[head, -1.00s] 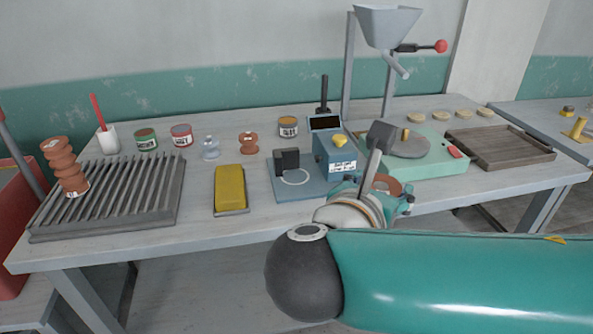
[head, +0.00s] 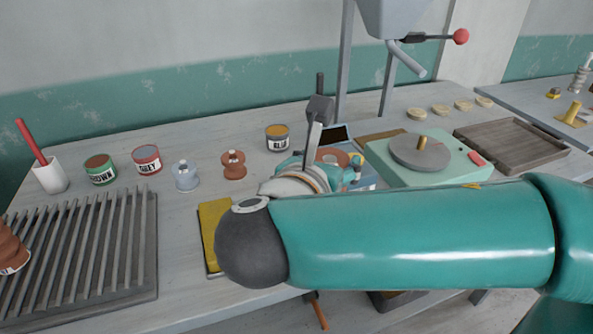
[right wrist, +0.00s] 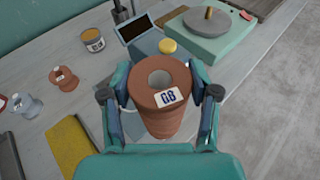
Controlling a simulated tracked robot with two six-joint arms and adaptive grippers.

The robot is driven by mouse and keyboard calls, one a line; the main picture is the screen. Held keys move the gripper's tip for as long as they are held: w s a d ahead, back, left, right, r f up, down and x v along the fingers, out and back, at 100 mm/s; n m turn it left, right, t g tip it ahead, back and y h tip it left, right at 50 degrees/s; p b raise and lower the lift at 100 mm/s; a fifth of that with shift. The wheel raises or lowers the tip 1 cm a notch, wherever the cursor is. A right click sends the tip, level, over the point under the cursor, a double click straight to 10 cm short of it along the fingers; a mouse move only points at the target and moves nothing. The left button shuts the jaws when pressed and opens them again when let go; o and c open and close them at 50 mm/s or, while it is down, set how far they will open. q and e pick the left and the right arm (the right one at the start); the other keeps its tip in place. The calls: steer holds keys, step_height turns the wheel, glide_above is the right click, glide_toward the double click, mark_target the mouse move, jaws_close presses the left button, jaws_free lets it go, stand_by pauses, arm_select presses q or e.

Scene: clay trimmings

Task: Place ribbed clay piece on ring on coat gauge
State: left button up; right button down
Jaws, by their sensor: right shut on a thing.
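My right gripper (right wrist: 160,95) is shut on a reddish-brown ribbed clay piece (right wrist: 162,118) with a white label and a hole in its top. The piece is upright in the right wrist view; its top also shows in the head view (head: 335,156). The blue coat gauge (right wrist: 150,42), with a dark screen and a yellow knob, lies behind the held piece. In the head view my gripper covers most of the gauge (head: 362,142). The ring on its plate is mostly hidden by the piece and fingers. My left gripper is out of view.
A yellow sponge (head: 212,238) and a ribbed rack (head: 85,250) lie to the left. A brown spool (head: 233,166), a grey-blue spool (head: 186,178) and glaze tins (head: 277,138) stand behind. A green wheel unit (head: 445,160) and a wooden tray (head: 510,145) are right.

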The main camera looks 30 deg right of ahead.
steer(key=w+d+f, duration=0.3)
steer(key=w+f, duration=0.4)
steer(key=w, duration=0.4)
steer(key=shift+w+b, duration=0.35)
steer(key=shift+b, duration=0.1)
steer(key=shift+c, duration=1.3)
jaws_free()
steer(key=shift+f, duration=0.15)
steer(key=v, duration=1.2)
